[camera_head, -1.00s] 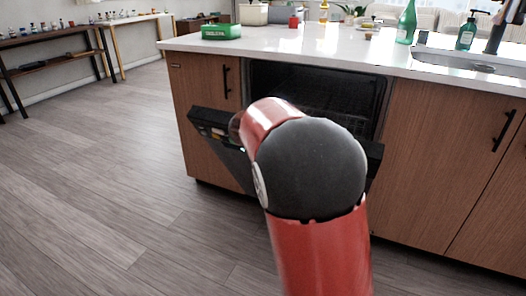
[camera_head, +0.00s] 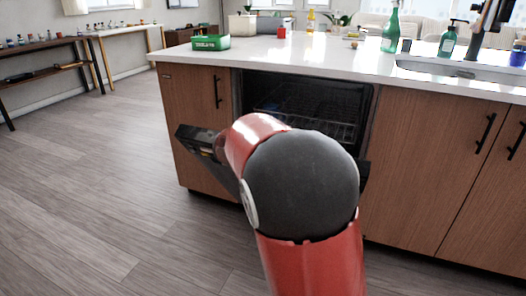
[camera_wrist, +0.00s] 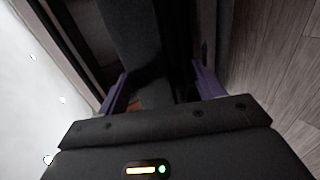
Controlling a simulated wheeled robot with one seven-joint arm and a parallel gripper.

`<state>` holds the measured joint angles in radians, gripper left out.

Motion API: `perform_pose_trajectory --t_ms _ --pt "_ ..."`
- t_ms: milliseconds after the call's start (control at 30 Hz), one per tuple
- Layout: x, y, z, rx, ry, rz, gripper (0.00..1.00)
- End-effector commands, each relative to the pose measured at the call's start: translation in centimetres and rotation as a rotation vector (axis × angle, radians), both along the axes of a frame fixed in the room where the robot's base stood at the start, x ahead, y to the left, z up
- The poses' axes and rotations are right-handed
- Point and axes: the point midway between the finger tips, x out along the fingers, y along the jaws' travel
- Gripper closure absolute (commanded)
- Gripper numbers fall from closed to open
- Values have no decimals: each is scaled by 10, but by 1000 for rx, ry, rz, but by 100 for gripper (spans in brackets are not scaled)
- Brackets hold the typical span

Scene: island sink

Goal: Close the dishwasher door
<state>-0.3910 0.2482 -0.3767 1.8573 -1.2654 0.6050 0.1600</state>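The dishwasher door (camera_head: 197,138) is partly open, tilted outward from the island front, with its dark top edge leaning away from the opening. Its right corner shows beside my arm (camera_head: 364,172); my arm hides its middle. The dishwasher interior (camera_head: 310,100) is dark, with a rack inside. My gripper is hidden behind my arm in the head view, near the door's upper left part. In the wrist view my gripper (camera_wrist: 160,88) has its two purple fingers apart. A dark grey slab (camera_wrist: 132,35), probably the door, lies ahead between them; contact cannot be told.
The white countertop (camera_head: 270,55) overhangs the opening. Wooden cabinets (camera_head: 425,160) flank it. A green box (camera_head: 211,43), a green bottle (camera_head: 391,28) and a soap dispenser (camera_head: 447,42) stand on top. The wood floor (camera_head: 90,190) to the left is clear.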

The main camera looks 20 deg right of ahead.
Motion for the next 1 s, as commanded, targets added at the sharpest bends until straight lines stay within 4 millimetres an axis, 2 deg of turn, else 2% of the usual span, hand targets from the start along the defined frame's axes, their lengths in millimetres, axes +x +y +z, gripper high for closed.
perform_pose_trajectory --t_ms 1000 --pt "-28 25 60 -1 -2 2 33"
